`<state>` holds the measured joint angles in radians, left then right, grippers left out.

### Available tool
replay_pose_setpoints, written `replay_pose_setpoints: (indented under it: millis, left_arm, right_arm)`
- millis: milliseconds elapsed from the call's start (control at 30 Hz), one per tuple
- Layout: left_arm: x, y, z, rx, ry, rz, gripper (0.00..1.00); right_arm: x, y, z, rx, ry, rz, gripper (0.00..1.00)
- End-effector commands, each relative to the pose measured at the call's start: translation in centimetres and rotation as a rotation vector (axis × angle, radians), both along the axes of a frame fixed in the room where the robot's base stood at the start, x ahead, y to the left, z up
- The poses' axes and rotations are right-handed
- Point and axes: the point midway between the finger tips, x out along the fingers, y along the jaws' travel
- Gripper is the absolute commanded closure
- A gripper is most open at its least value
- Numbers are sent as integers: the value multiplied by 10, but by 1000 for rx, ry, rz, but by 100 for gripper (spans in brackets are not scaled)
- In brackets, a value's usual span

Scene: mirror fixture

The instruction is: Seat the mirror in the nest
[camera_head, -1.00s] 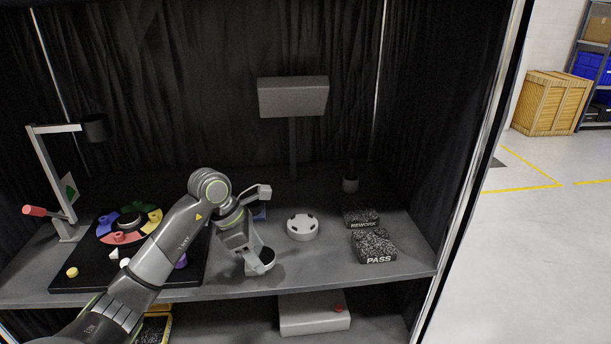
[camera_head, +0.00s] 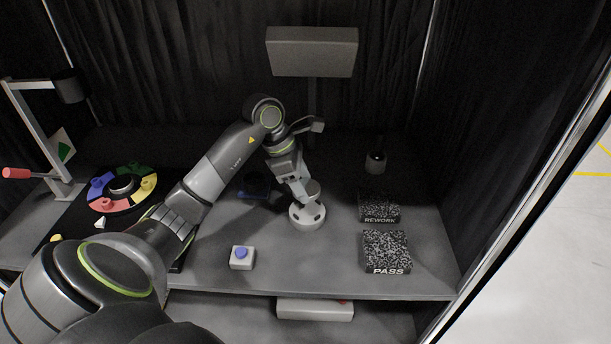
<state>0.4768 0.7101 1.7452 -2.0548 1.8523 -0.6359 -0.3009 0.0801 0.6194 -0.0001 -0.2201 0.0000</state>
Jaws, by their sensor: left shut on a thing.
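The nest (camera_head: 307,218) is a pale round block with dark notches, standing on the grey bench right of centre. My left gripper (camera_head: 305,197) reaches down directly over it and is shut on a small pale grey piece (camera_head: 313,187), which I take to be the mirror. The piece is at the nest's top, near its middle. The gripper hides part of it, and I cannot tell whether it touches the nest or is fully down in it. My right gripper is not in view.
The REWORK pad (camera_head: 380,208) and PASS pad (camera_head: 386,250) lie right of the nest. A blue-button box (camera_head: 242,258) stands at front left. A coloured ring (camera_head: 122,188) and lever stand (camera_head: 35,130) are farther left. A dark post (camera_head: 375,163) stands behind right.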

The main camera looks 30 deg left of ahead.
Motion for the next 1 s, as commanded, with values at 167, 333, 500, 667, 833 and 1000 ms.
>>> replay_pose_setpoints:
  millis: [167,333,500,667,833,1000]
  left_arm:
    - [0,0,-17,0,2,2,67]
    - [0,0,-34,-1,1,1,67]
    - [0,0,-49,0,-1,0,67]
    - [0,0,-52,0,-1,0,67]
    - [0,0,-51,0,-1,0,67]
    - [0,0,-51,0,-1,0,67]
  right_arm:
    - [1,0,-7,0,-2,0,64]
    - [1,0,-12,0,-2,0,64]
    - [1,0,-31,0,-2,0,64]
    - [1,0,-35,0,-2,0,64]
    - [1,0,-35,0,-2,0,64]
    - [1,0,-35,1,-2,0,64]
